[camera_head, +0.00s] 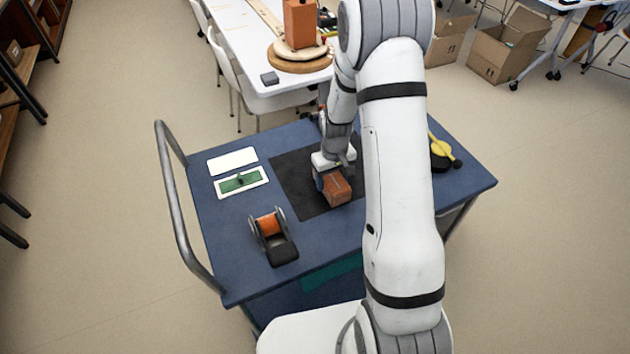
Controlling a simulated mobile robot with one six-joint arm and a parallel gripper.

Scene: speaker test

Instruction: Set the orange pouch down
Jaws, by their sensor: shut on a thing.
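The orange pouch (337,191), a boxy orange-brown thing, is at my gripper (328,178) over the black mat (293,186) in the middle of the blue cart top. My gripper points down and is shut on the pouch. The fingers are small and partly hidden against it. I cannot tell whether the pouch touches the mat or hangs just above it. My arm hides the right part of the mat.
A tape dispenser (283,249) with an orange roll stands at the cart's front left. A white-rimmed green tray (258,175) and a white plate (232,160) lie behind it. A yellow-and-black object (440,150) is at right. A handle rail (176,210) edges the left.

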